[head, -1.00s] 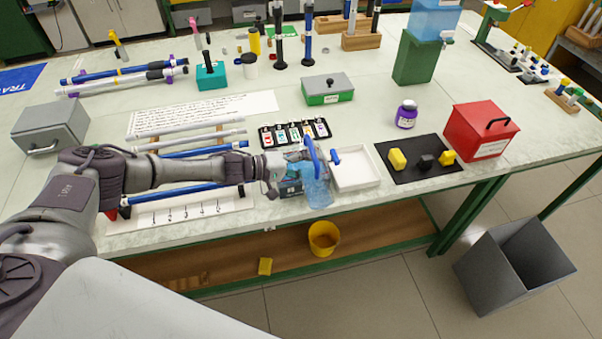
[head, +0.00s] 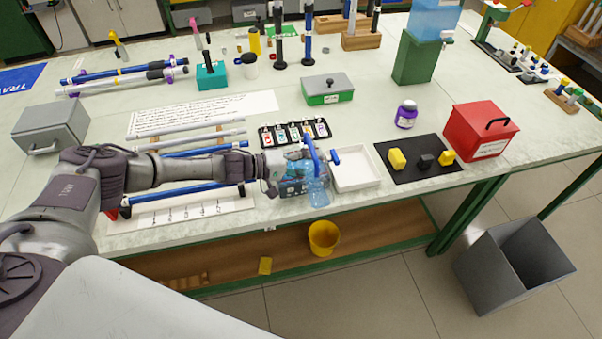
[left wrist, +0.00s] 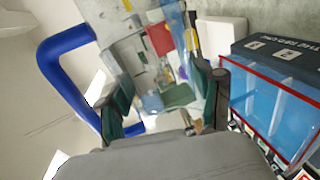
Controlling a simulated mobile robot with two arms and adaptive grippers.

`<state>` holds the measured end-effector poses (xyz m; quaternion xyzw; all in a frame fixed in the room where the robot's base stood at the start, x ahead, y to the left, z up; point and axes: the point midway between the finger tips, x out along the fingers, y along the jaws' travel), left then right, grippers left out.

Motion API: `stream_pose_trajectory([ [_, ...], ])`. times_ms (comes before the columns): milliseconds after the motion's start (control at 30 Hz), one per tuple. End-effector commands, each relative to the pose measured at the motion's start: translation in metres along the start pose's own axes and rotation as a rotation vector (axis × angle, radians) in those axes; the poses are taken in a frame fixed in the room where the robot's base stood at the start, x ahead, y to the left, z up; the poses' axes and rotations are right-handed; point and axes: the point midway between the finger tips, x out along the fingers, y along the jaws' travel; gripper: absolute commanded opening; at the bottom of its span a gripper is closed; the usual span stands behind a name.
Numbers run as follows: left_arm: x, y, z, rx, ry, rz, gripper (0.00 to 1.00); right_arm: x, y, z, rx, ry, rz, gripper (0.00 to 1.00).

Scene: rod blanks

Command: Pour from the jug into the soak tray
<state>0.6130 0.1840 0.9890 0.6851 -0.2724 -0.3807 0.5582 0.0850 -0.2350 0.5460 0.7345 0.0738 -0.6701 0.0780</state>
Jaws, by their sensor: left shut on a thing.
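The jug (head: 318,188) is clear blue with a bright blue handle (head: 312,157). It is near the table's front edge, just left of the soak tray. My right gripper is not in view.
A black mat (head: 413,145) with yellow and black pieces lies right of the tray. A black rack of small labelled items (head: 295,133) is behind. A yellow bucket (head: 323,238) stands below the table edge.

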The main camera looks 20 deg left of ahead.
Motion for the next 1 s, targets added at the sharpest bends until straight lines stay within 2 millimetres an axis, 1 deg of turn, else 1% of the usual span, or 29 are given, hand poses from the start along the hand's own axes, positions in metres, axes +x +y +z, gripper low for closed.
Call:
stream_pose_trajectory([
  [67, 0.001, -0.01, 0.006, 0.071, 0.016, -0.002, 0.11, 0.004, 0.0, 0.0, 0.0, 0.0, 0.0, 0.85],
  [200, 0.003, -0.016, 0.009, 0.187, 0.043, -0.001, 0.11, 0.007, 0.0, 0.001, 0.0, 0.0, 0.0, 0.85],
  [500, 0.004, -0.017, 0.009, 0.221, 0.049, -0.001, 0.11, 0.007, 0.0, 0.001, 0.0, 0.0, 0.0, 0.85],
  [633, 0.006, -0.028, 0.013, 0.33, 0.075, -0.001, 0.11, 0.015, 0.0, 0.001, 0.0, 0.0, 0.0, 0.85],
  [767, 0.007, -0.031, 0.013, 0.437, 0.099, -0.001, 0.11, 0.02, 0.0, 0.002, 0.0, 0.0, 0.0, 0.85],
  [1000, 0.007, -0.029, 0.012, 0.455, 0.102, -0.001, 0.11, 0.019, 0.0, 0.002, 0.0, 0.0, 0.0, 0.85],
])
